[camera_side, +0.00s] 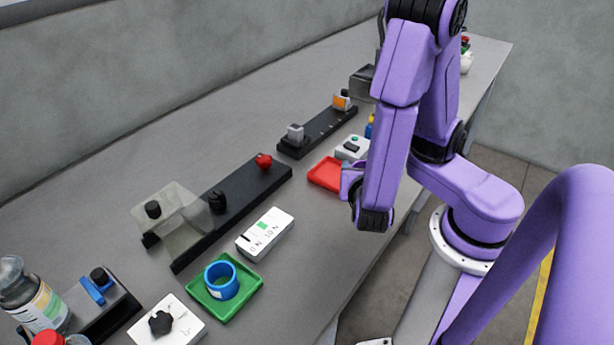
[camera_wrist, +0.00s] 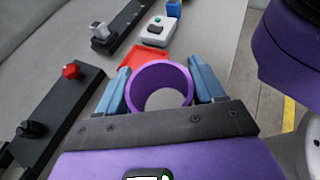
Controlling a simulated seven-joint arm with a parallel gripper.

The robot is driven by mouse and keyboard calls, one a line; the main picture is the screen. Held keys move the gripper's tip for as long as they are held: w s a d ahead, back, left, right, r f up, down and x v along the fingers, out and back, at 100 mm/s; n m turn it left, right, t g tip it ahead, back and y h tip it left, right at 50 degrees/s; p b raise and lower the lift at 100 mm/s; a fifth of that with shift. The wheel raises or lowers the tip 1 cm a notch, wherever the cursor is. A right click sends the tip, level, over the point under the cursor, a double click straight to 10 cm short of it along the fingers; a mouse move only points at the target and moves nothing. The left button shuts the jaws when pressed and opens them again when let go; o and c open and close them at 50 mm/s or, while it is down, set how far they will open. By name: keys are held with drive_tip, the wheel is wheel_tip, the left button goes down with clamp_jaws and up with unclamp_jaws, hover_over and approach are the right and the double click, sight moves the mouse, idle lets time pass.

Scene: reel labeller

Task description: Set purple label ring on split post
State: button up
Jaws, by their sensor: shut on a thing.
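The purple label ring (camera_wrist: 160,75) is between the two blue fingers of my gripper (camera_wrist: 158,68) in the wrist view. The fingers are shut on its outer sides, and grey table shows through it. A short black post (camera_side: 217,201) stands on a long black base (camera_side: 245,186) left of my gripper, apart from the ring. It also shows in the wrist view (camera_wrist: 30,130). I cannot make out whether it is split.
A red knob (camera_side: 263,161) and a translucent guard (camera_side: 180,228) are on the black base. A white label box (camera_side: 265,234) lies in front of it. A blue ring (camera_side: 221,281) sits in a green tray (camera_side: 245,289). A bottle (camera_side: 32,297) stands at left.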

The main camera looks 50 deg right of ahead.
drive_tip(key=w+a+r+n+t+y, duration=0.2)
drive_tip(key=w+a+n+t+y, duration=0.1)
drive_tip(key=w+a+n+y, duration=0.4)
drive_tip(key=w+a+r+n+t+y, duration=0.1)
drive_tip(key=w+a+n+t+y, duration=0.4)
drive_tip(key=w, duration=0.4)
drive_tip(key=shift+n+g+y, duration=0.6)
drive_tip(key=shift+n+g, duration=0.1)
drive_tip(key=w+a+f, duration=0.1)
drive_tip(key=w+f, duration=0.2)
drive_tip(key=w, duration=0.1)
drive_tip(key=w+a+f, duration=0.1)
drive_tip(key=w+f, duration=0.2)
drive_tip(key=w, duration=0.1)
drive_tip(key=w+a+f, duration=0.2)
drive_tip(key=w+f, duration=0.1)
drive_tip(key=w, duration=0.2)
drive_tip(key=shift+w+a+f, duration=0.1)
drive_tip(key=shift+w+f, duration=0.15)
drive_tip(key=shift+f, duration=1.55)
drive_tip(key=shift+f, duration=0.1)
drive_tip(key=o, duration=1)
